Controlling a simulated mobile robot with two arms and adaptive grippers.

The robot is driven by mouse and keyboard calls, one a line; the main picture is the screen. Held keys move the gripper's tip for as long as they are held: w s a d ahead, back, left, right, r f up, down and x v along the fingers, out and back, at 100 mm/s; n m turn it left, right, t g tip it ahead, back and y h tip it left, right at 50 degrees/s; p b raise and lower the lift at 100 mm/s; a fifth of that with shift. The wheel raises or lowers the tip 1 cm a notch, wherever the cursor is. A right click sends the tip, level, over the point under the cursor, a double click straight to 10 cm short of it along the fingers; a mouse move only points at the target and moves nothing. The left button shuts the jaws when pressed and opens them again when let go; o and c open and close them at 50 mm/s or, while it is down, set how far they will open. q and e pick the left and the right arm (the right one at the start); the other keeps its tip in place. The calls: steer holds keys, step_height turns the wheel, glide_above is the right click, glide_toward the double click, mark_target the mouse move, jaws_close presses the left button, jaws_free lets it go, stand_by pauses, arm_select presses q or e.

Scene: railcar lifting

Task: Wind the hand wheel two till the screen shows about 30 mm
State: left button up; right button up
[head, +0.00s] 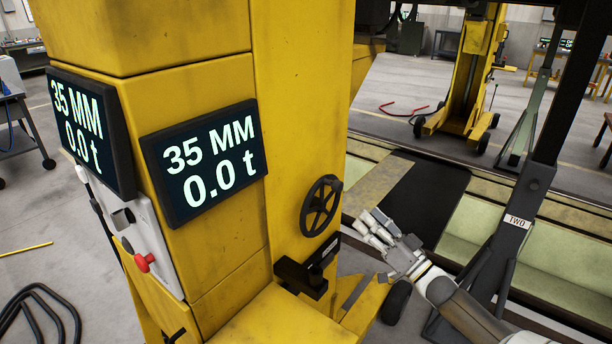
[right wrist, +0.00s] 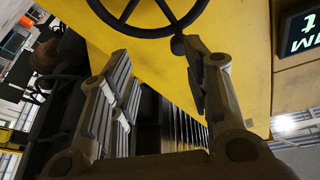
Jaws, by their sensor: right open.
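The black spoked hand wheel (head: 321,206) is on the yellow column (head: 290,120), with a small knob at its upper right. The front screen (head: 205,163) reads 35 MM and 0.0 t. My right gripper (head: 368,220) is open and empty, to the lower right of the wheel and apart from it. In the right wrist view the wheel's rim (right wrist: 150,33) crosses the top, just beyond the spread fingers of the gripper (right wrist: 152,50). A dark piece, perhaps the knob, shows by the right-hand fingertip; contact is unclear. My left gripper is out of view.
A second screen (head: 91,130) on the side face also reads 35 MM and 0.0 t. Below it is a grey panel with a red knob (head: 145,262). A black bracket (head: 303,277) juts out below the wheel. A dark post (head: 560,110) labelled TWO stands at right.

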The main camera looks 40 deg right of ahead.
mark_target(341, 187)
steer(key=shift+n+y, duration=0.3)
steer(key=shift+y, duration=0.3)
steer(key=w+r, duration=0.2)
steer(key=w, duration=0.1)
steer(key=w+a+r+p, duration=0.1)
steer(key=w+r, duration=0.1)
steer(key=w, duration=0.1)
steer(key=w+a+r+p, duration=0.1)
steer(key=w+r, duration=0.1)
steer(key=w, duration=0.1)
steer(key=shift+a+r, duration=0.1)
steer(key=shift+p+x, duration=0.4)
steer(key=shift+x, duration=0.4)
steer(key=shift+c, duration=0.4)
jaws_close()
